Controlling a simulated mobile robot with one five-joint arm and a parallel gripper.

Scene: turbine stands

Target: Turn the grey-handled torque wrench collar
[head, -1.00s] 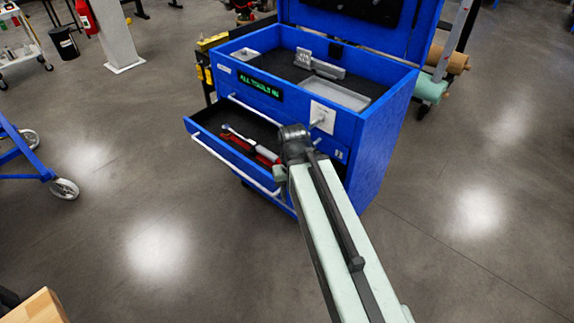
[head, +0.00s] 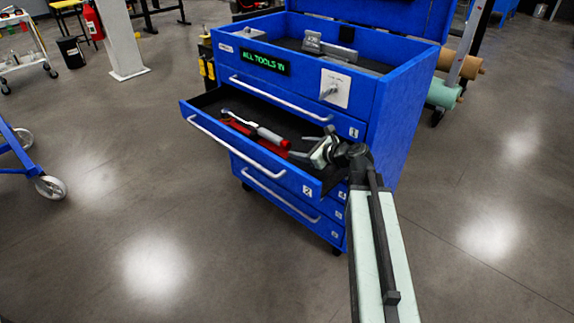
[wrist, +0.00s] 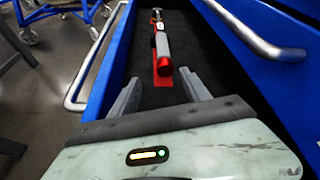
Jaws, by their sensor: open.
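The torque wrench (head: 268,134) lies in the open drawer (head: 237,145) of the blue tool chest. It has a metal head, a grey handle and a red end. In the wrist view the wrench (wrist: 161,42) runs away from me, with its red end (wrist: 164,67) nearest. My gripper (head: 301,147) is at the drawer's right end, fingers pointing along the wrench toward its red end. In the wrist view my gripper (wrist: 160,80) is open, fingers either side of the wrench's line, with nothing held. I cannot tell whether the fingers touch the drawer liner.
A red holder (head: 240,127) lies under the wrench. The drawer's front handle (head: 232,148) and the handle above (head: 280,98) flank the opening. A white panel with a latch (head: 335,88) is on the chest front.

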